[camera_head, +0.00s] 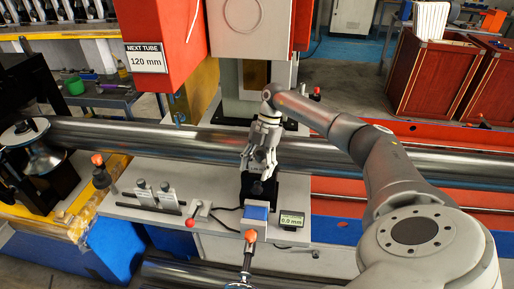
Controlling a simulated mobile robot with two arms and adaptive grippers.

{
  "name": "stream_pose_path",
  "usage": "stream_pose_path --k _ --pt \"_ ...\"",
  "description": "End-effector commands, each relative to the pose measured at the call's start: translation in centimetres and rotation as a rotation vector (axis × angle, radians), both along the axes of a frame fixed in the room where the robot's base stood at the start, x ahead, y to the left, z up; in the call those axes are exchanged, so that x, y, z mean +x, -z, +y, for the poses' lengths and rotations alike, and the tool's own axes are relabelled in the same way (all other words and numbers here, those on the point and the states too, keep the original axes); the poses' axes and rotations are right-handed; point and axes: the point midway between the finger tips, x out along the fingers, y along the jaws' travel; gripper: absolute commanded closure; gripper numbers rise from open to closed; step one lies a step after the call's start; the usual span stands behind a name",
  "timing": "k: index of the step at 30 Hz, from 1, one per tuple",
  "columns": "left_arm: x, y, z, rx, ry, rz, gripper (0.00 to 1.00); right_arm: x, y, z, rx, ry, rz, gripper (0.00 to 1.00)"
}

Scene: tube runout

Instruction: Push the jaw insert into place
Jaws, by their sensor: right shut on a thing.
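My right gripper (259,166) comes down from the right, in front of the long steel tube (345,158). Its fingers point down and are shut on the jaw insert, which is mostly hidden between them. A dark block with a round dark knob (257,187) shows just under the fingertips, above the grey bench plate (222,216). I cannot tell how deep the insert sits in the block. Two more pieces with dark knobs, a left one (141,187) and a right one (166,189), stand on the plate to the left. My left gripper is not in view.
A blue-topped block (257,213) and a small display reading 6.0 mm (291,220) stand in front of the dark block. A red-knobbed lever (191,223) and an orange-knobbed one (250,236) stick up nearby. A red box reading "NEXT TUBE 120 mm" (165,35) hangs behind.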

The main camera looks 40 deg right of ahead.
Motion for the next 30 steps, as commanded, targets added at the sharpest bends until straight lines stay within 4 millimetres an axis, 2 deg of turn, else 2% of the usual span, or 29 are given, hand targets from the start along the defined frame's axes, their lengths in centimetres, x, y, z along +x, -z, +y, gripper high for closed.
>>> stream_pose_path --k 30 --pt "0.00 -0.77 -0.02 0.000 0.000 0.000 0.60 -0.01 -0.02 -0.06 0.000 0.011 -0.004 0.78"
